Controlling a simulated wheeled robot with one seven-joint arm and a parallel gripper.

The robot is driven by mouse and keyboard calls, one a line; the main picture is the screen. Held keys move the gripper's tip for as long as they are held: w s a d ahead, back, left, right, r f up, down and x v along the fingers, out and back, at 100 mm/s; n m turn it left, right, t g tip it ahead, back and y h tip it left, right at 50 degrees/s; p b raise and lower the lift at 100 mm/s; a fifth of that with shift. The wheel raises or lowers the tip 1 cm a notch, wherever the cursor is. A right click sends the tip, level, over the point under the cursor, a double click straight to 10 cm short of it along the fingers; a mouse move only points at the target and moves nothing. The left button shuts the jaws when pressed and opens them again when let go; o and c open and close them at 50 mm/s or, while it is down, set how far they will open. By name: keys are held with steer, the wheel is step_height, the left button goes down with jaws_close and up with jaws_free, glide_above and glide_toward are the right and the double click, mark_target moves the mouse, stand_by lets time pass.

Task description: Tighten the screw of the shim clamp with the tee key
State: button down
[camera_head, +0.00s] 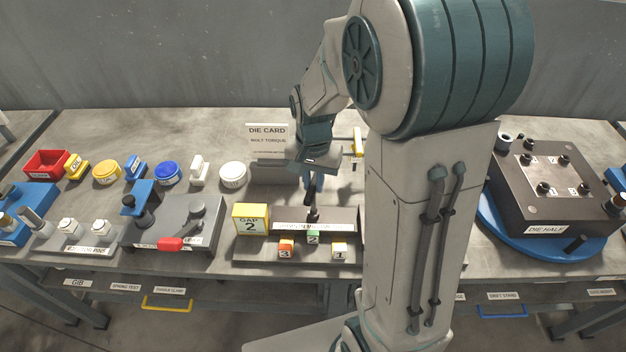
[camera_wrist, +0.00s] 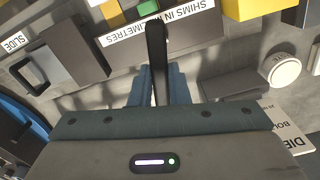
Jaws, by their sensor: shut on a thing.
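My gripper (camera_head: 317,178) points down over the shim stand (camera_head: 345,219) and is shut on a dark, slim tool, seemingly the tee key (camera_head: 312,205). In the wrist view the key (camera_wrist: 157,50) stands between the two blue fingers (camera_wrist: 158,82) and reaches across the "SHIMS IN MILLIMETRES" label. In the head view its lower end meets or hides a dark part on the stand's top. The clamp screw cannot be made out, nor whether the key sits in it. Numbered shims, orange 3 (camera_head: 286,248), green 2 (camera_head: 313,237) and yellow 1 (camera_head: 340,249), are at the front.
A yellow "GAP 2" block (camera_head: 250,219) stands left of the shims. Further left is a dark slide fixture (camera_head: 150,234) with a red-ended lever (camera_head: 171,243). The die card (camera_head: 268,131) stands behind. The die half (camera_head: 545,195) is at right; my arm hides the bench between.

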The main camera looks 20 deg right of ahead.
steer(key=shift+r+p, duration=1.35)
steer(key=shift+r, duration=0.45)
steer(key=shift+r+p, duration=1.9)
steer(key=shift+r, duration=0.6)
steer(key=shift+f, duration=0.1)
